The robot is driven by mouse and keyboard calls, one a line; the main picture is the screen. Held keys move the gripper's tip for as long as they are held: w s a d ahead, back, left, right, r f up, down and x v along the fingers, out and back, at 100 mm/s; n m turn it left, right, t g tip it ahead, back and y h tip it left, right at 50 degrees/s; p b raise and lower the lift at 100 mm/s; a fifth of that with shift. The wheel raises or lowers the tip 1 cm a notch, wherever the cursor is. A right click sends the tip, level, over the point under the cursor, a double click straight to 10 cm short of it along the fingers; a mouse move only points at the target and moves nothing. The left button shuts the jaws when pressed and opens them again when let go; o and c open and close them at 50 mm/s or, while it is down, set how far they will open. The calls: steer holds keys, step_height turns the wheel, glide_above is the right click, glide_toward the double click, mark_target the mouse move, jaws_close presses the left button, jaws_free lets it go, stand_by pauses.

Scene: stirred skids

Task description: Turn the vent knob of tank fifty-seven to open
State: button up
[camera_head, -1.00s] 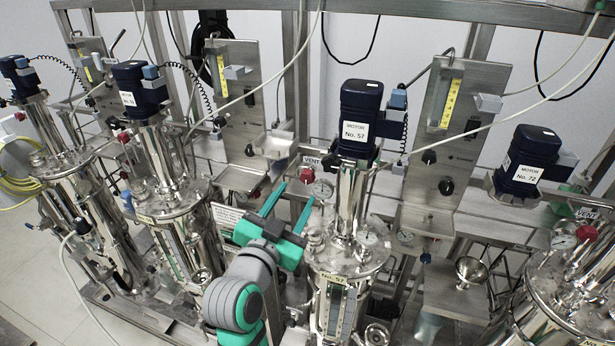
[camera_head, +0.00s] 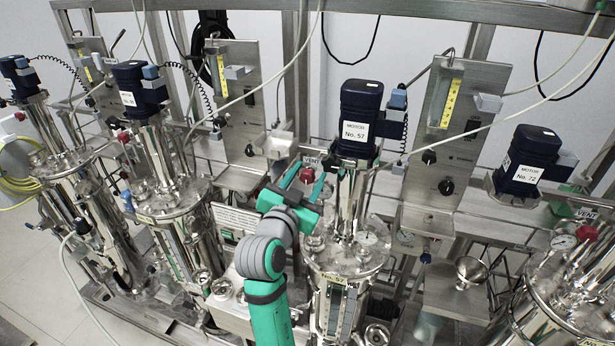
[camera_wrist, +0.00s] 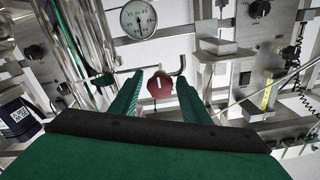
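Tank fifty-seven (camera_head: 343,262) stands upright at the centre, under the dark blue motor labelled No. 57 (camera_head: 357,115). Its red vent knob (camera_head: 307,176) is just left of the tank's column, below a white VENT label (camera_head: 311,161). My gripper (camera_head: 305,176) is open, with its green fingers either side of the knob in the head view. In the wrist view, the red knob (camera_wrist: 160,86), with a pale mark on its face, shows between the two separated fingertips (camera_wrist: 158,82). Contact between fingers and knob cannot be made out.
A round gauge (camera_wrist: 138,19) and a bent metal pipe (camera_wrist: 178,66) are close to the knob in the wrist view. Tank seventy-two's motor (camera_head: 532,160) is at the right. Other tanks (camera_head: 175,195) stand at the left. Cables cross above.

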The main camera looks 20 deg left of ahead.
steer(key=c, duration=0.8)
steer(key=n, duration=0.4)
steer(key=shift+n, duration=0.4)
steer(key=n, duration=1.1)
steer(key=shift+f+n, duration=0.1)
steer(key=shift+n, duration=0.3)
steer(key=n, duration=0.5)
steer(key=shift+a, duration=0.1)
steer(key=shift+n, duration=0.4)
